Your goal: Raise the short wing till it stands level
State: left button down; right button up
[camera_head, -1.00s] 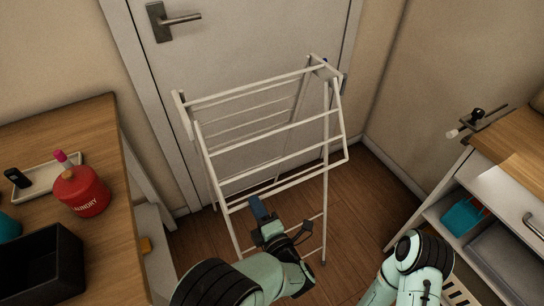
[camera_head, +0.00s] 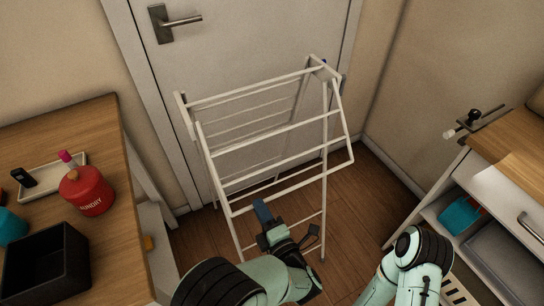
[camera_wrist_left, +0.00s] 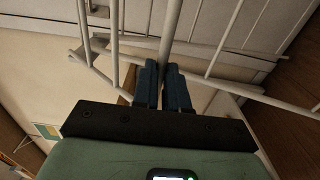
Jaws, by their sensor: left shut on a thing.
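A white drying rack (camera_head: 324,140) stands in front of the door. Its near wing (camera_head: 282,151), with several thin rods, hangs sloping down toward me from the top; I take it as the short wing. My left gripper (camera_head: 262,209) is at the wing's lower outer rod, left of its middle. In the left wrist view the blue fingers (camera_wrist_left: 165,80) are closed together around a white rod (camera_wrist_left: 171,35) of the rack. The exact contact is partly hidden by the fingers. My right arm shows at lower right, but its gripper is out of view.
At left, a wooden table (camera_head: 103,125) holds a red laundry tin (camera_head: 88,192), a black box (camera_head: 45,265) and a tray (camera_head: 50,178). At right, a white cabinet (camera_head: 500,195) has an open shelf with a blue item (camera_head: 459,215). Bare floor (camera_head: 365,215) lies between rack and cabinet.

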pick_arm(q)
jog(key=shift+s+d+r+p, duration=0.2)
jog(key=shift+s+r+p, duration=0.05)
jog(key=shift+s+r, duration=0.25)
jog(key=shift+s+d+r+p, duration=0.15)
jog(key=shift+s+r+p, duration=0.05)
jog(key=shift+s+r, duration=0.25)
jog(key=shift+s+d+r+p, duration=0.3)
jog(key=shift+s+r+p, duration=0.2)
jog(key=shift+s+r, duration=0.25)
jog(key=shift+s+d+r+p, duration=0.25)
jog(key=shift+s+r+p, duration=0.3)
jog(key=shift+r, duration=0.3)
jog(key=shift+s+d+r+p, duration=0.2)
jog(key=shift+s+r+p, duration=0.35)
jog(key=shift+r, duration=0.35)
jog(key=shift+s+d+r+p, duration=0.2)
jog(key=shift+s+r+p, duration=0.3)
jog(key=shift+r, duration=0.4)
jog(key=shift+r, duration=0.1)
